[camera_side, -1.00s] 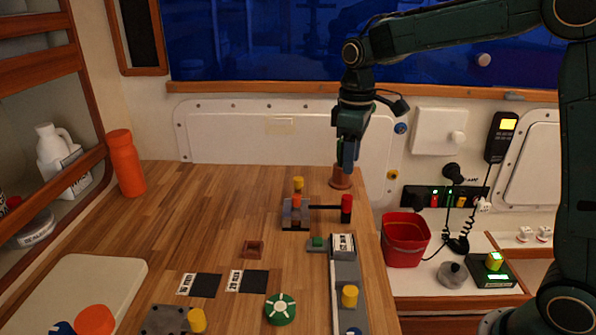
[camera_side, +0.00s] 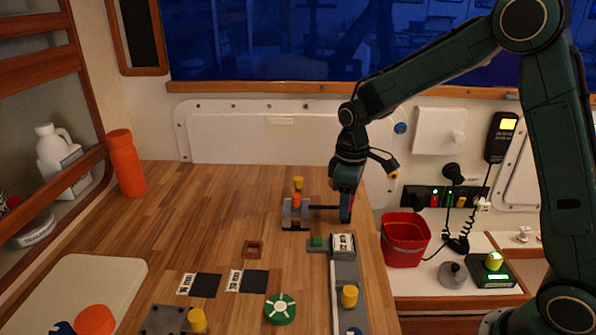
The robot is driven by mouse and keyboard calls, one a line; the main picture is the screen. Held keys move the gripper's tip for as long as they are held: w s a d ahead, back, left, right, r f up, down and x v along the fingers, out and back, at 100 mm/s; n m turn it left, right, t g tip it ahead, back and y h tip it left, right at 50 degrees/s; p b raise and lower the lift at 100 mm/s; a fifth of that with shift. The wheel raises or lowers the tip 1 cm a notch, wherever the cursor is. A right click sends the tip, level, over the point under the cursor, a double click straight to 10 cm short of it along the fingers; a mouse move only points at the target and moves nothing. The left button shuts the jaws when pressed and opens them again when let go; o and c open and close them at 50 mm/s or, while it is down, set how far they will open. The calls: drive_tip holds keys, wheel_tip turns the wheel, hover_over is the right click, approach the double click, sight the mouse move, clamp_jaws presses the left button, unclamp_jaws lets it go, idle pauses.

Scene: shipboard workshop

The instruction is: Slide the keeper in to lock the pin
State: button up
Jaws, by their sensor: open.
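The pin (camera_side: 298,188), with a yellow top and an orange-red part below it, stands upright in a grey bracket (camera_side: 287,214) on the wooden bench. The keeper (camera_side: 324,207) is a dark rod running from the bracket's right side to the right. How far the rod sits inside the bracket is too small to tell.
A green button block (camera_side: 317,242) and a grey rail (camera_side: 346,278) with a yellow knob (camera_side: 349,296) lie in front of my gripper. A red bucket (camera_side: 404,240) stands to the right, off the bench. The bench left of the bracket is clear.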

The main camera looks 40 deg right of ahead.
drive_tip(key=shift+c, duration=0.4)
drive_tip(key=c, duration=0.8)
drive_tip(key=shift+w+a, duration=0.65)
drive_tip(key=shift+w, duration=0.1)
drive_tip(key=o, duration=0.9)
drive_tip(key=shift+r, duration=0.1)
wheel_tip(320, 180, up, 14)
drive_tip(key=shift+f, duration=0.15)
